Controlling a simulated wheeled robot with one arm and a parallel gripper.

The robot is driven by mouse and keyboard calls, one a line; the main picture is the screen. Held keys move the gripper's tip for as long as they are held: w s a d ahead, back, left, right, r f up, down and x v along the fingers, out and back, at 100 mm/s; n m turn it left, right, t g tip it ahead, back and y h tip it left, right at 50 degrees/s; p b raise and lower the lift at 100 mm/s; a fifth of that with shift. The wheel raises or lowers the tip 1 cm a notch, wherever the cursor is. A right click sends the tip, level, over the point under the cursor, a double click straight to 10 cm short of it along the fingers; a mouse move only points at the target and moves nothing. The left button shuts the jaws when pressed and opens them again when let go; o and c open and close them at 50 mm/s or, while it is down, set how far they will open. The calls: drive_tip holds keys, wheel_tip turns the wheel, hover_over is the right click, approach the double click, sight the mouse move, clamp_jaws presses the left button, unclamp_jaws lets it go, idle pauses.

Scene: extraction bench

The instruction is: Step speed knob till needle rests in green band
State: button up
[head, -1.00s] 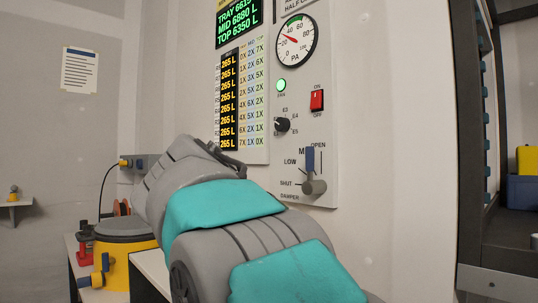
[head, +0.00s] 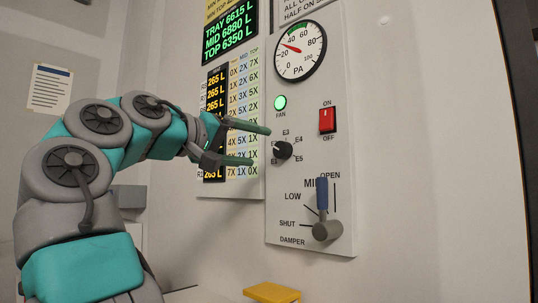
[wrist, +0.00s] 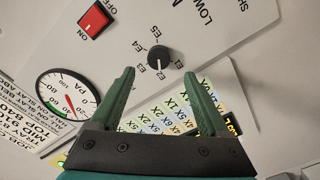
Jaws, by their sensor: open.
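The black speed knob (head: 282,150) sits on the grey wall panel, ringed by labels E1 to E5. In the wrist view the knob (wrist: 158,57) shows a white mark that seems to face E2. The round PA gauge (head: 300,52) is above it. Its red needle (head: 291,48) points between 20 and 40, left of the green band (head: 295,27) near 40 to 60. My gripper (head: 260,146) is open and empty, its fingers pointing at the knob from the left. In the wrist view the knob lies ahead, between the fingertips (wrist: 156,72); contact is not visible.
A lit green fan lamp (head: 280,103) and a red ON/OFF switch (head: 327,120) flank the space above the knob. The damper lever (head: 322,195) stands below with its blue handle up. A yellow object (head: 272,293) is at the bottom. Wall right of the panel is bare.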

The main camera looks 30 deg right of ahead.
sight(279, 150)
drive_tip(key=x, duration=0.7)
drive_tip(key=shift+d, duration=0.35)
clamp_jaws()
idle(0.3)
